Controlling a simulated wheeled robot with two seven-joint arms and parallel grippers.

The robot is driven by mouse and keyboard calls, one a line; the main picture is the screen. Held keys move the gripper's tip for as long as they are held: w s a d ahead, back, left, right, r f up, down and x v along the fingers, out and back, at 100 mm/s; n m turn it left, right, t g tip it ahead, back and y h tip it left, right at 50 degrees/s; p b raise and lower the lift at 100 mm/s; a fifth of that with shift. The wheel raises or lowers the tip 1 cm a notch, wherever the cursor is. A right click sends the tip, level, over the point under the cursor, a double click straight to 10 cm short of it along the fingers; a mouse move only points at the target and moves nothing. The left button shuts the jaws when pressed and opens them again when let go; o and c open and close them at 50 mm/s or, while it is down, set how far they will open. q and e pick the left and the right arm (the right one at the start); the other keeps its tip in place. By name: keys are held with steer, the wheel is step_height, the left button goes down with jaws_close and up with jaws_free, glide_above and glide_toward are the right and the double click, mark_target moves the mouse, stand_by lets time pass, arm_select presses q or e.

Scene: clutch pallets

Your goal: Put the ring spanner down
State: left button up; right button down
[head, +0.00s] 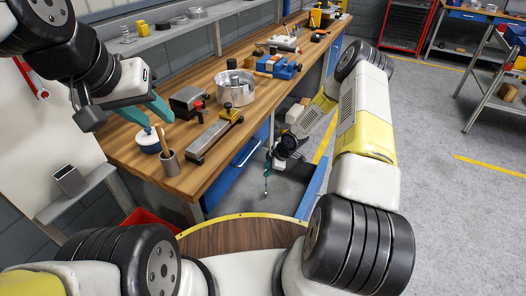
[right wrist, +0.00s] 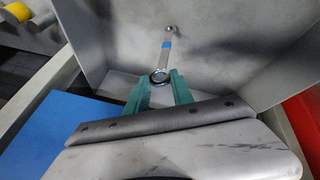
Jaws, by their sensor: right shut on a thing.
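The ring spanner (right wrist: 166,52) is a slim silver tool with a blue band on its shaft. In the right wrist view its near ring sits between the teal fingertips of my right gripper (right wrist: 160,82), which is shut on it. Its far end points away toward grey metal walls; I cannot tell whether it touches them. In the head view the spanner (head: 266,186) hangs down below my right gripper (head: 269,166), beside the bench. My left gripper (head: 148,118) appears open and empty, above a white and blue round container on the bench.
Grey walls (right wrist: 235,50) surround the spanner, with a blue surface (right wrist: 75,130) at left and red (right wrist: 303,115) at right.

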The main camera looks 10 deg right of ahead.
steer(key=c, duration=1.1)
jaws_free()
steer(key=s+d+r+m+h, duration=0.2)
steer(key=s+d+r, duration=0.15)
steer(key=r, duration=0.85)
steer(key=s+d+r+m+h, duration=0.1)
steer(key=s+d+r+m, duration=0.2)
steer(key=r, duration=0.9)
steer(key=s+d+r+m+h, duration=0.15)
steer(key=s+r, duration=0.35)
steer(key=r, duration=0.7)
steer(key=s+a+r+m+t+y, duration=0.1)
steer(key=s+a+r+m, duration=0.2)
steer(key=s+r, duration=0.4)
steer(key=s+a+r+m+t+y, duration=0.1)
steer(key=s+a+r+m, duration=0.2)
steer(key=s, duration=1)
step_height(320, 180, up, 4)
steer(key=m, duration=0.3)
steer(key=shift+s+a+r+t+y, duration=0.15)
steer(key=shift+a+t+y, duration=0.1)
steer(key=shift+t+y, duration=0.1)
